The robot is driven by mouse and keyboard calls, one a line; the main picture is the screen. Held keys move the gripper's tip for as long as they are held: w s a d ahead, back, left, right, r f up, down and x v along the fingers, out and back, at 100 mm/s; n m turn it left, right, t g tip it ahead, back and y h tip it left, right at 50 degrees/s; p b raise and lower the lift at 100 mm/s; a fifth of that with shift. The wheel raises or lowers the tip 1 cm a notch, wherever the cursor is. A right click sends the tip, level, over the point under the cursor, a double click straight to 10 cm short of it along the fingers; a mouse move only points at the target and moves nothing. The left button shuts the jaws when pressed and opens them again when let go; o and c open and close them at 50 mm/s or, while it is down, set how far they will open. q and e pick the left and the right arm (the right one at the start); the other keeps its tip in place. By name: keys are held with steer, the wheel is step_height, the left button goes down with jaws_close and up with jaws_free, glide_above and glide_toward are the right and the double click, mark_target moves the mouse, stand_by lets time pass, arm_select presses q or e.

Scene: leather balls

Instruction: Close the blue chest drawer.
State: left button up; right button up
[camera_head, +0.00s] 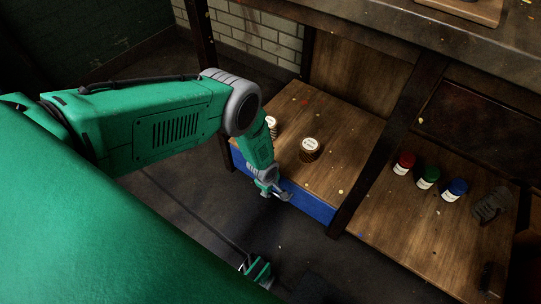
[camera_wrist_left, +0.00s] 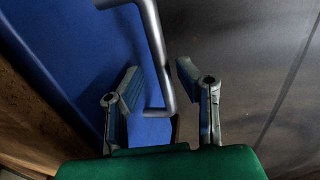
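The blue drawer front (camera_head: 310,202) runs along the front edge below a wooden shelf. Its blue face (camera_wrist_left: 80,50) fills the left of the left wrist view, with a bent grey bar handle (camera_wrist_left: 155,40) on it. My left gripper (camera_head: 273,192) is at the drawer front in the head view. In the left wrist view its two fingers (camera_wrist_left: 158,75) are apart, with part of the handle between them. I cannot tell whether they touch it. How far the drawer stands out is unclear. A small green and grey part low in the head view may be my right gripper (camera_head: 258,270).
Jars with white lids, such as this one (camera_head: 310,148), stand on the shelf (camera_head: 335,125). Red (camera_head: 404,163), green (camera_head: 428,177) and blue (camera_head: 454,189) bottles stand on the right shelf. A dark post (camera_head: 385,145) divides the shelves. The dark floor before the drawer is clear.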

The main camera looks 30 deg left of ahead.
arm_select(q)
steer(key=shift+w+r, duration=0.15)
step_height(320, 180, up, 11)
steer(key=s, duration=0.2)
steer(key=shift+s+r, duration=0.2)
steer(key=shift+s, duration=0.1)
steer(key=shift+a, duration=0.1)
